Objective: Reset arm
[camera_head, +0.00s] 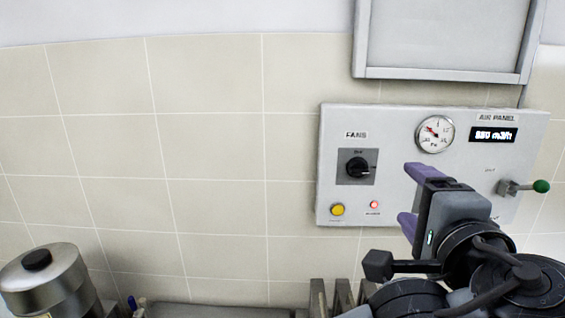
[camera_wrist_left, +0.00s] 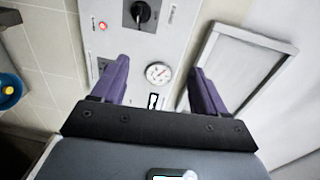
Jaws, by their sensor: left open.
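My left gripper (camera_head: 405,194) is open and empty in the lower right of the head view, its two purple fingers apart and pointing left. It is in front of the grey air panel (camera_head: 335,125) and covers part of its lower right area. In the left wrist view my left gripper (camera_wrist_left: 158,66) has a finger on each side of the gauge (camera_wrist_left: 158,74), with nothing between them. I cannot tell how far the fingertips are from the panel. My right gripper is in neither view.
The panel carries a black fan knob (camera_head: 358,167), a yellow button (camera_head: 337,210), a round gauge (camera_head: 435,134) and a green-tipped lever (camera_head: 540,186). A framed grey board (camera_head: 440,73) is above it. A metal pot (camera_head: 45,285) stands lower left. The tiled wall's left part is clear.

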